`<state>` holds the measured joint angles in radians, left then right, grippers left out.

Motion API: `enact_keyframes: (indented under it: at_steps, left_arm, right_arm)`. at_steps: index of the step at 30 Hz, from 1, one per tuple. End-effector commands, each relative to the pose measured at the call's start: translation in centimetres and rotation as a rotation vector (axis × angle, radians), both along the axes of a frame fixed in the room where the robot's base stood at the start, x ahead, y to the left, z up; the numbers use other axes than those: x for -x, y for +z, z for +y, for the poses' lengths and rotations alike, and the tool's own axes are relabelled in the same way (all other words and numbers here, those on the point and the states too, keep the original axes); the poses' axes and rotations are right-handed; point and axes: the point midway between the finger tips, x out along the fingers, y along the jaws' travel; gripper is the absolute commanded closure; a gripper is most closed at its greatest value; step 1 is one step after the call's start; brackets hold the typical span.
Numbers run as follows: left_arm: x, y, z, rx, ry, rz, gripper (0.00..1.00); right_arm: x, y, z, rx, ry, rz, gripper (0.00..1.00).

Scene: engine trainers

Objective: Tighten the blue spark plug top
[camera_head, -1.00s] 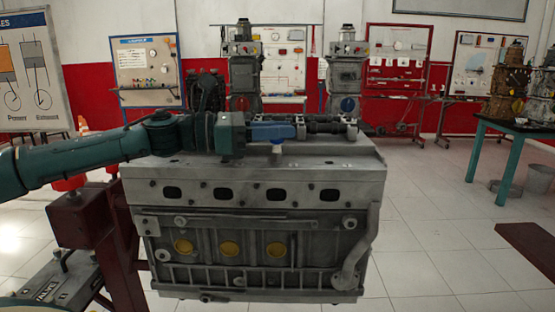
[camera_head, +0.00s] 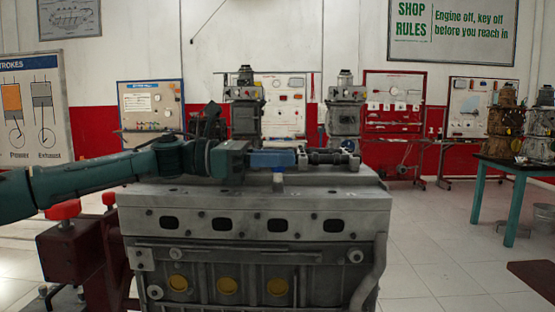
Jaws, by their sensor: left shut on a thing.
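A grey engine block (camera_head: 250,200) fills the lower middle of the head view. My left arm comes in from the left, low over the block's top. My left gripper (camera_head: 278,160) lies level over the top face, with a blue part at its front. I cannot see how far the top is seated. My right gripper is not seen.
A dark bar-like part (camera_head: 328,157) with grey ends lies right of the gripper, over the block. A dark red stand (camera_head: 75,245) with red knobs is at the left. A teal-legged table (camera_head: 515,200) stands at the right.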

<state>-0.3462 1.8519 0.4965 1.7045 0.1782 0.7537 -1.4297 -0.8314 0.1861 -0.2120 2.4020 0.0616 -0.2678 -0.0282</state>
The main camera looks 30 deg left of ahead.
Motion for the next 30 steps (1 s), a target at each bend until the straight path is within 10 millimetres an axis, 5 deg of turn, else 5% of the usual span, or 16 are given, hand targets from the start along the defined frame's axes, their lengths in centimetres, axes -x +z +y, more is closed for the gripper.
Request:
enact_keyframes:
  at_steps: [8,17,30]
  left_arm:
    - [0.0,-0.1,0.0,0.000,-0.001,0.001,0.59]
    - [0.1,0.0,0.2,0.001,0.000,-0.002,0.58]
    - [3.4,0.1,5.4,0.005,0.001,-0.010,0.58]
  right_arm:
    - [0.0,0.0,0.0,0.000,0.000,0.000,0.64]
    - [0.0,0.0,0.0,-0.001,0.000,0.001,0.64]
    - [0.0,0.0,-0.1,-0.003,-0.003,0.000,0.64]
